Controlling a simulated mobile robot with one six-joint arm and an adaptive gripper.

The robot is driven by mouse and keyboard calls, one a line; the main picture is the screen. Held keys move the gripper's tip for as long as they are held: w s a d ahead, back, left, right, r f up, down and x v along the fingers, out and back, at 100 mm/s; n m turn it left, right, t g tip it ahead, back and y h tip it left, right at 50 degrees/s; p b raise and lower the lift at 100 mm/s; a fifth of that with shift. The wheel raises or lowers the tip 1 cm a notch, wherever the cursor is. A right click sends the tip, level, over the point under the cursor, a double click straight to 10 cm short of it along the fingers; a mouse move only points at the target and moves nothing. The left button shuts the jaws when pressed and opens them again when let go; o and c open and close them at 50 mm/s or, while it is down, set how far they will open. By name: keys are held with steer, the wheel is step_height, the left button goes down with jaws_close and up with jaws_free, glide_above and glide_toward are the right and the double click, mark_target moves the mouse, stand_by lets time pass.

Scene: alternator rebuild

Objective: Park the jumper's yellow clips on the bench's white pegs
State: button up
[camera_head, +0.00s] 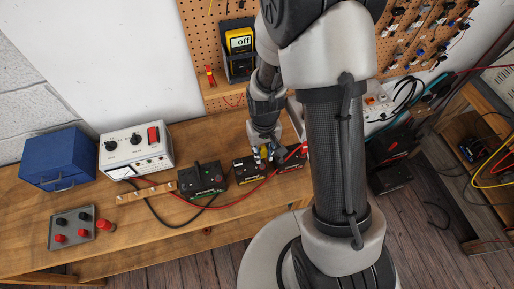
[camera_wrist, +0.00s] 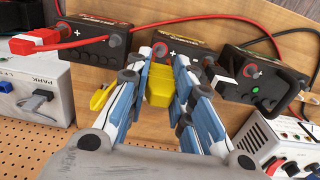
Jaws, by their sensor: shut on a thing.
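My gripper (camera_head: 265,148) is low over the bench beside the middle black battery (camera_head: 249,168). In the wrist view my gripper (camera_wrist: 160,88) has its blue-padded fingers shut on a yellow clip (camera_wrist: 160,91). The clip is in front of the middle battery (camera_wrist: 187,52), close to its red terminal; I cannot tell whether it touches. A second yellow piece (camera_wrist: 99,98), perhaps the other clip, shows left of the fingers, partly hidden. A grey box labelled PARK (camera_wrist: 40,88) stands at the wrist view's left.
Red and black cables cross the bench (camera_head: 120,230).

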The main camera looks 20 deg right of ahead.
steer(key=w+b, duration=0.1)
steer(key=w, duration=1.4)
steer(key=f+b, duration=0.2)
steer(key=f, duration=0.1)
steer(key=f+b, duration=0.4)
steer(key=f, duration=0.1)
steer(key=shift+d+f, duration=0.25)
steer(key=shift+f, duration=0.05)
steer(key=shift+f+b, duration=0.35)
steer(key=shift+f, duration=0.2)
steer(key=shift+f, duration=0.1)
steer(key=shift+f+b, duration=0.85)
steer(key=shift+f, duration=0.3)
steer(key=o, duration=0.8)
steer(key=shift+o, duration=0.2)
